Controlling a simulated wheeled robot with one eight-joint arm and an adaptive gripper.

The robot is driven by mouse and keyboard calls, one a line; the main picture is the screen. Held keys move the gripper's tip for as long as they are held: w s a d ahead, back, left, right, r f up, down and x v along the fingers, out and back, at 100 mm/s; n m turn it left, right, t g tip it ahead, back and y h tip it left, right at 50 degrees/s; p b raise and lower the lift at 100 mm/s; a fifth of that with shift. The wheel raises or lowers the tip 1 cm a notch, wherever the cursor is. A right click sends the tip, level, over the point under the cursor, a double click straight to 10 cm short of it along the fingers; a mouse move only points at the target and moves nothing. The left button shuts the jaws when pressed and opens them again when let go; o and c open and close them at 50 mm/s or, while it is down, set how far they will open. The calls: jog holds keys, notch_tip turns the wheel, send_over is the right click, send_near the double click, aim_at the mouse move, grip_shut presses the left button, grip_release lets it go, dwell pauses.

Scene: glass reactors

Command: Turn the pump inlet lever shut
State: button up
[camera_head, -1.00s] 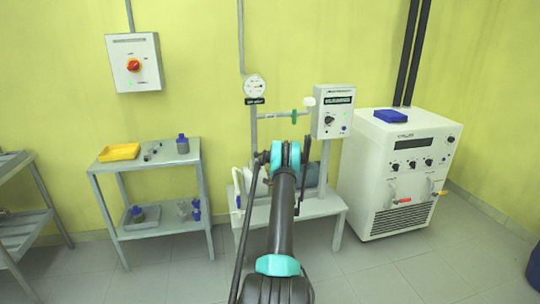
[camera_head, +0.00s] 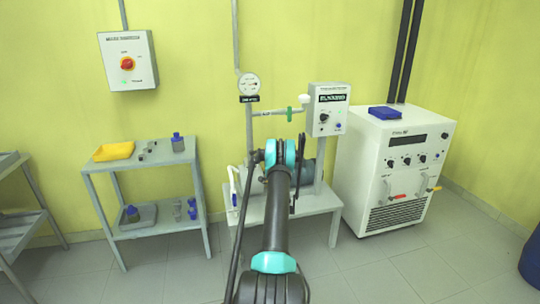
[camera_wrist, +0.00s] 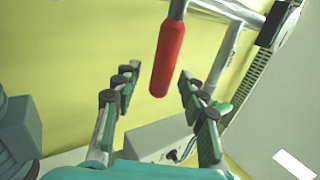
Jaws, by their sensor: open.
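A red lever handle (camera_wrist: 167,62) hangs down from a metal stem at the top of the wrist view. I take it for the pump inlet lever. My gripper (camera_wrist: 157,84) is open, with one finger on each side of the handle's lower end. I see no clear contact between the fingers and the handle. In the head view my own arm hides the gripper and the red handle. The pump (camera_head: 307,172) sits on a low bench (camera_head: 310,203), partly behind my arm.
A pressure gauge (camera_head: 249,84) and a pipe with a green handle (camera_head: 290,114) are above the bench. A control box (camera_head: 327,108) is beside them. A white chiller unit (camera_head: 390,180) stands right, a shelf cart (camera_head: 150,232) left. Floor lies open between cart and bench.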

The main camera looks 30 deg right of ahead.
jog(key=v, duration=0.7)
jog(key=shift+s+f, duration=0.15)
jog(key=shift+a, duration=0.1)
dwell(0.3)
